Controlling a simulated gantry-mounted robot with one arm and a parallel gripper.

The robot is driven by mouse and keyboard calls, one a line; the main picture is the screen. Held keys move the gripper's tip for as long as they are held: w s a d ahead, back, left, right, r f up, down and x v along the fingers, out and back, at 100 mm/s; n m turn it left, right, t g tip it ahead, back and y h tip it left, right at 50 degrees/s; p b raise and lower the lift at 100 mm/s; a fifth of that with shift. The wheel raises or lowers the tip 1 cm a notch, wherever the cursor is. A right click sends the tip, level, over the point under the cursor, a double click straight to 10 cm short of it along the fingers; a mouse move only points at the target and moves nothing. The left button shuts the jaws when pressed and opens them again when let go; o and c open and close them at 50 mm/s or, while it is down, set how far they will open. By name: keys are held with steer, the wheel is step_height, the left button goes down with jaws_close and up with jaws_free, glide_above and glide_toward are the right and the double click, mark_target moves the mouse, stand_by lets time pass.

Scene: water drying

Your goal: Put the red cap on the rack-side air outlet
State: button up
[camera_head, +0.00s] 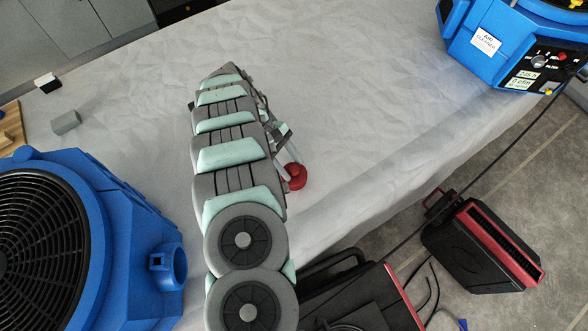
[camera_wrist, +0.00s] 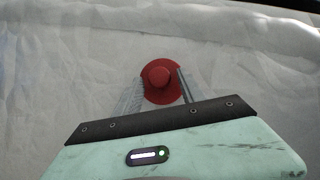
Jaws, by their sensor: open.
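The red cap (camera_head: 296,176) lies on the white sheet, right of my arm. In the wrist view the cap (camera_wrist: 160,82) is a round disc with a raised knob, between the two grey fingers of my gripper (camera_wrist: 161,90). The jaws are open; I cannot tell whether a finger touches the cap. In the head view my gripper (camera_head: 288,163) is partly hidden behind my arm. A blue machine (camera_head: 120,235) with a black grille stands at left, with a round blue port (camera_head: 168,266) on its side. I cannot tell which opening is the rack-side air outlet.
Another blue machine (camera_head: 475,45) with a control panel stands at the top right. A black and red case (camera_head: 480,245) is on the floor at right, with cables nearby. A small grey block (camera_head: 66,123) lies at upper left. The sheet's upper middle is clear.

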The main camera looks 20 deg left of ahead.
jaws_close()
stand_by(0.9)
step_height(320, 180, up, 6)
steer(key=shift+r+p, duration=0.15)
steer(key=shift+p, duration=1.1)
